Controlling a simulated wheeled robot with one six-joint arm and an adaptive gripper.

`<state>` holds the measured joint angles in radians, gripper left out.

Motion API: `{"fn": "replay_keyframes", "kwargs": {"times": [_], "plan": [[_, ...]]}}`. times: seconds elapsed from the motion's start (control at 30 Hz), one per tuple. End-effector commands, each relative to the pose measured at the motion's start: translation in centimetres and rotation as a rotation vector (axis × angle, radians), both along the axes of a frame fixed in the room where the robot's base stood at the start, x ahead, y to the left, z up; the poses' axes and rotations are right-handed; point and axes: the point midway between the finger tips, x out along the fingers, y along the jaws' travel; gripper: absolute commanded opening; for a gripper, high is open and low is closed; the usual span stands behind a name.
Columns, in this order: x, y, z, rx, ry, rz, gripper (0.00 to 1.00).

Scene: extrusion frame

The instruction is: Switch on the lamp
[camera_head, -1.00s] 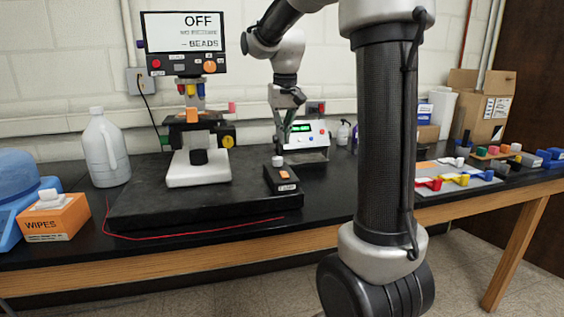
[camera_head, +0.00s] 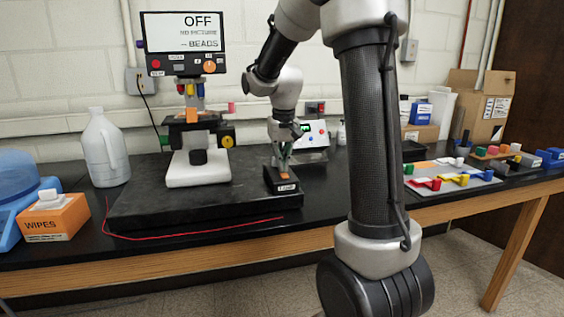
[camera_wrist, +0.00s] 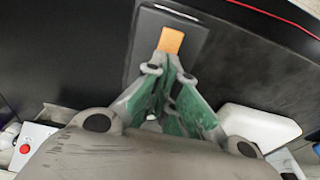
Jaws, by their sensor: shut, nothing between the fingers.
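A small black switch box (camera_head: 284,187) with a label stands on the right part of the black slab. Its orange rocker (camera_wrist: 171,40) shows in the wrist view, just beyond my fingertips. My gripper (camera_wrist: 162,66) is shut and empty, with its fingertips low over the box, close to the rocker's near end. I cannot tell whether they touch it. In the head view my gripper (camera_head: 281,167) hides most of the top of the box. A microscope (camera_head: 198,160) with a white base stands on the slab. The screen (camera_head: 183,45) above it reads "OFF", "NO PICTURE" and "BEADS".
A white instrument box (camera_head: 315,138) stands behind my gripper. A jug (camera_head: 103,150) and an orange wipes box (camera_head: 55,217) are at the left. A tray of coloured pieces (camera_head: 455,188) is at the right. A red cord (camera_head: 190,234) runs along the slab's front.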

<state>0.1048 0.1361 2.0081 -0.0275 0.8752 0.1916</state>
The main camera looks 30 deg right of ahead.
Motion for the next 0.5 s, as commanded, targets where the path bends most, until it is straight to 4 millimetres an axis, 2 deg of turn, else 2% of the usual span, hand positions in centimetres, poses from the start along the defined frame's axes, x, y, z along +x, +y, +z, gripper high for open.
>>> {"fn": "replay_keyframes", "kwargs": {"times": [0.03, 0.27, 0.5], "plan": [[0.12, -0.06, -0.55, 0.000, 0.004, 0.000, 0.00], [0.06, -0.04, -0.57, 0.001, 0.004, 0.000, 0.00], [0.06, -0.04, 0.11, 0.001, 0.005, 0.000, 0.00]]}}
